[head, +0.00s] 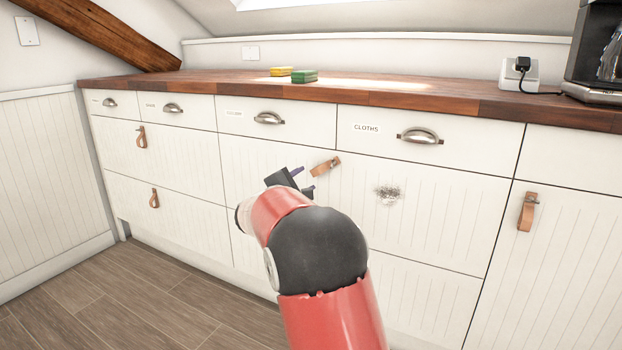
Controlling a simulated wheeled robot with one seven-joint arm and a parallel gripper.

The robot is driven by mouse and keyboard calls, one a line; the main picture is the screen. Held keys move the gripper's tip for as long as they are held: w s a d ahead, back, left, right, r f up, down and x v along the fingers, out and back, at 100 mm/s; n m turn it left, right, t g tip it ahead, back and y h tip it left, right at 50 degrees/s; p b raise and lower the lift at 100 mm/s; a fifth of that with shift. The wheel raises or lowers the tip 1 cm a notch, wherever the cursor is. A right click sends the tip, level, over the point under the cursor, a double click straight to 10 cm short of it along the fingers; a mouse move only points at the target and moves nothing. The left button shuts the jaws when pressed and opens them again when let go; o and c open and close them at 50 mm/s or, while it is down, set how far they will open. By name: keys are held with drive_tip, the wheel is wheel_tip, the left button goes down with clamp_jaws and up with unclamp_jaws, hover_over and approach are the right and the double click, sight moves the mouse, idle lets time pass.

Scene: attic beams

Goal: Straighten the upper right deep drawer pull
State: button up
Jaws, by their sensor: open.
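The upper right deep drawer (440,215) has a white grooved front. Its brown leather pull (325,166) is a short strap that lies strongly tilted, close to sideways, with its right end higher and a small metal fixing at that end. The other leather pulls in view hang about upright. My gripper (304,180) is open, with its two dark purple-tipped fingers just left of and below the pull. It looks empty. I cannot tell whether a finger touches the strap. My red and black arm hides part of the drawers below.
Shallow drawers with metal cup handles (420,136) run above, under a wooden worktop (400,94). Sponges (304,76) and a coffee machine (597,55) stand on it. The wooden floor (140,300) at left is clear.

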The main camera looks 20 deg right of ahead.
sight(320, 169)
drive_tip(key=x, duration=0.5)
clamp_jaws()
